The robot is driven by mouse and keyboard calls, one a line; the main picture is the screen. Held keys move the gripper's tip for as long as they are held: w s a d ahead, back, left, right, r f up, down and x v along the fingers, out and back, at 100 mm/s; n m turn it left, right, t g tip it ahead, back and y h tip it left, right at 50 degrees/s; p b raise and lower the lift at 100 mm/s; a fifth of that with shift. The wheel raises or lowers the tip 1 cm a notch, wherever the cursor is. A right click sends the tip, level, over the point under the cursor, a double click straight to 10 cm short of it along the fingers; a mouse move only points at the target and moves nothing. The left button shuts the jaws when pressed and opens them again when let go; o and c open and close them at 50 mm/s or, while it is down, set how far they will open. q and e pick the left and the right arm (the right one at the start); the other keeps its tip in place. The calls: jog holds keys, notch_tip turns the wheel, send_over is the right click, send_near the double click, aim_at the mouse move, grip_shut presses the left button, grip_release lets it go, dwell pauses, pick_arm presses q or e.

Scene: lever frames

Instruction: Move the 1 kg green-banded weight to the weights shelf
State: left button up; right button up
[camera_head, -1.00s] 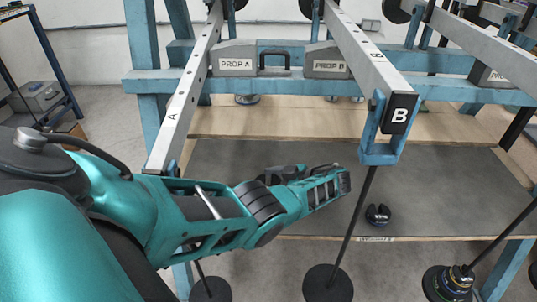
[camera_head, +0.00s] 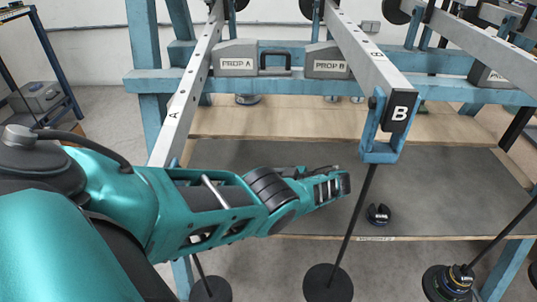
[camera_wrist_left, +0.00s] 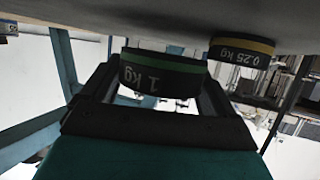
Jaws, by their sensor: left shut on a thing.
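My left gripper (camera_head: 343,186) reaches over the dark-topped lower shelf (camera_head: 230,160) in the head view. In the left wrist view, which is upside down, the gripper (camera_wrist_left: 160,95) is shut on the black 1 kg weight with a green band (camera_wrist_left: 158,76). The weight sits between the two fingers, close to a grey surface; I cannot tell whether it touches it. In the head view the arm and gripper hide this weight. A label (camera_head: 376,239) on the shelf's front edge is too small to read. My right gripper is not in view.
A yellow-banded 0.25 kg weight (camera_wrist_left: 242,52) is close beside the held one. A small black slotted weight (camera_head: 378,215) lies on the shelf. The beam B hanger rod (camera_head: 357,215) stands just right of my gripper. Another hanger carries stacked weights (camera_head: 450,283).

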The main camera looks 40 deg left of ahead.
pick_arm(q)
jog(key=o, duration=1.8)
jog(key=shift+s+f, duration=0.3)
jog(key=shift+f, duration=0.2)
jog(key=shift+c, duration=0.2)
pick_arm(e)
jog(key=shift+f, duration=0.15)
pick_arm(q)
jog(key=shift+w+r, duration=0.1)
jog(key=shift+r, duration=0.05)
jog(key=shift+w+r, duration=0.1)
jog(key=shift+r, duration=0.25)
jog(key=v, duration=0.6)
jog(key=shift+w+d+r, duration=0.15)
jog(key=shift+d+r, duration=0.05)
jog(key=shift+w+d+r, duration=0.1)
jog(key=shift+d+r, duration=0.05)
jog(key=shift+d, duration=0.2)
jog(key=shift+d+r, duration=0.1)
jog(key=shift+d, duration=0.05)
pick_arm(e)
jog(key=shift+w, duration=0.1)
